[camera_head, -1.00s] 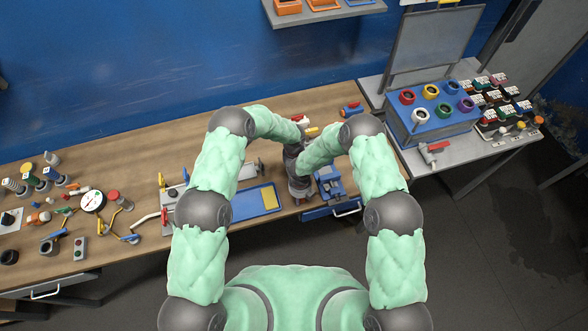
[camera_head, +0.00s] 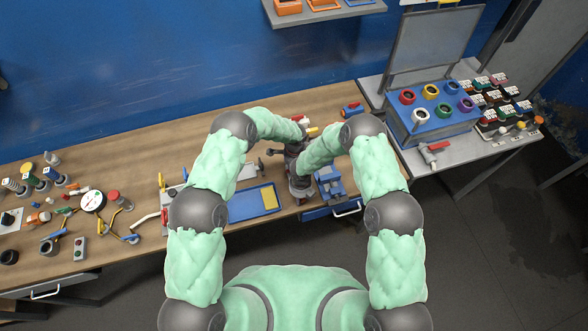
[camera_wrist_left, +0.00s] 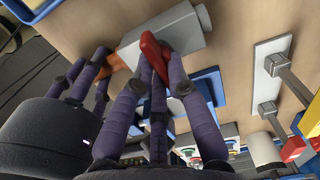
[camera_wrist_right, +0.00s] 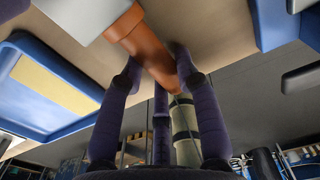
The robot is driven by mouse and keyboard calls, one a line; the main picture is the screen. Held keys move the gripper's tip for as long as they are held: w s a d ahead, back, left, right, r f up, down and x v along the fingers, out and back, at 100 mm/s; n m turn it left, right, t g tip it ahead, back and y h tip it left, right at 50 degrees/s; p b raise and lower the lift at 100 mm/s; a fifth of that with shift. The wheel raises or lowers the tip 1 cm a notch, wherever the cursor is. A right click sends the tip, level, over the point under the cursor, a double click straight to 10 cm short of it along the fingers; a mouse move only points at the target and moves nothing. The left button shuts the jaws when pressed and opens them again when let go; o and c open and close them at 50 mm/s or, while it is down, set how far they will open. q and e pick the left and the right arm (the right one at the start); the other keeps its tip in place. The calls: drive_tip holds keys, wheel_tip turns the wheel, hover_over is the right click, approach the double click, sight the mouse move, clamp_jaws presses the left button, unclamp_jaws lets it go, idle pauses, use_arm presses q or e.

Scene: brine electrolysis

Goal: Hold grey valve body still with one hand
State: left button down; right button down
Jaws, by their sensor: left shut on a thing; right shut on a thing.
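The grey valve body (camera_wrist_left: 178,35) is a light block with an orange pipe end (camera_wrist_left: 127,52) and a red handle (camera_wrist_left: 153,50). My left gripper (camera_wrist_left: 158,78) is shut on the red handle. My right gripper (camera_wrist_right: 160,62) is shut on the orange pipe end, which runs between its fingers in the right wrist view. The valve body is at the top left there, cut off by the frame edge. In the head view both grippers are close together over the bench's front part, and my arms mostly hide the valve.
A blue tray (camera_head: 233,214) with a yellow pad lies left of the grippers. A blue vise-like fixture (camera_head: 330,183) stands to their right at the bench edge. Several tools and fittings lie further left. A blue box (camera_head: 437,128) with coloured rings stands on the right bench.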

use_arm(q)
drive_tip(key=shift+d, duration=0.3)
use_arm(e)
drive_tip(key=shift+s+a, duration=0.15)
drive_tip(key=shift+a, duration=0.1)
use_arm(q)
drive_tip(key=c, duration=1.2)
unclamp_jaws()
drive_tip(key=shift+o, duration=0.2)
use_arm(e)
drive_tip(key=shift+d, duration=0.1)
use_arm(q)
wheel_tip(320, 180, up, 12)
drive_tip(key=shift+a, duration=0.35)
use_arm(e)
drive_tip(key=c, duration=0.8)
unclamp_jaws()
drive_tip(key=shift+c, duration=0.2)
drive_tip(key=shift+r, duration=0.1)
